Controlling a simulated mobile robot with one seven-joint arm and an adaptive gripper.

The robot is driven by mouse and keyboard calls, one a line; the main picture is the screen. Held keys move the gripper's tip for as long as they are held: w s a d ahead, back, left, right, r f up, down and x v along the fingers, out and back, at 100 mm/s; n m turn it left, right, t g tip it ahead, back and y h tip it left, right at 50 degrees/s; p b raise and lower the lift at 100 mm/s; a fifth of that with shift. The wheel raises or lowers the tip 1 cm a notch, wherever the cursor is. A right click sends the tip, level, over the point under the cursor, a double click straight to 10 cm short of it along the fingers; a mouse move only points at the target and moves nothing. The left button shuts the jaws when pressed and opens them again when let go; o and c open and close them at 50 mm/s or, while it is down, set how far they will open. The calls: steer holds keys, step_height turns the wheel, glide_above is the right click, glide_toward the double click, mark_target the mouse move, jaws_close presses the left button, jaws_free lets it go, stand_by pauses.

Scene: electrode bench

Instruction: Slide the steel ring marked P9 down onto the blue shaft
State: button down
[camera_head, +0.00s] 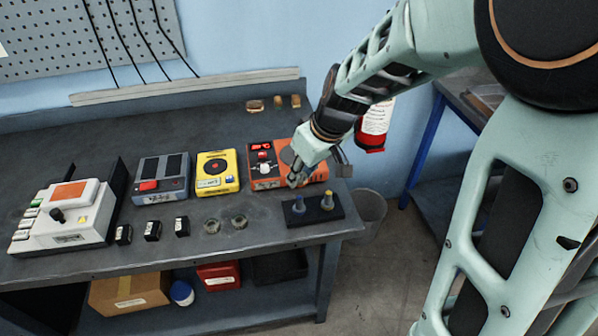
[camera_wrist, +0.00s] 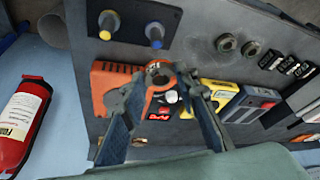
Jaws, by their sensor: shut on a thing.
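My gripper (camera_wrist: 160,76) is shut on a steel ring (camera_wrist: 158,70), seen between the fingertips in the wrist view. Small marking shows on the ring, too small to read surely. In the head view, my gripper (camera_head: 296,181) is just behind and above the blue shaft (camera_head: 299,203), and the ring is hard to make out there. The blue shaft stands upright on a black base (camera_head: 313,213), beside a yellow shaft (camera_head: 327,200). In the wrist view, the blue shaft (camera_wrist: 154,36) is bare and apart from the held ring.
Two other rings (camera_head: 212,226) (camera_head: 239,222) lie on the bench left of the base. An orange device (camera_head: 265,180) stands close behind my gripper, with a yellow device (camera_head: 217,172) left of it. Small black blocks (camera_head: 153,231) lie farther left. The bench's right edge is close to the base.

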mark_target(304, 185)
steer(key=shift+s+f+b, duration=0.25)
steer(key=shift+f+b, duration=0.15)
steer(key=shift+f, duration=0.15)
steer(key=shift+f+b, duration=0.8)
steer(key=shift+f, duration=0.75)
steer(key=shift+f+b, duration=0.3)
steer(key=shift+b, duration=0.4)
steer(key=shift+f, duration=0.2)
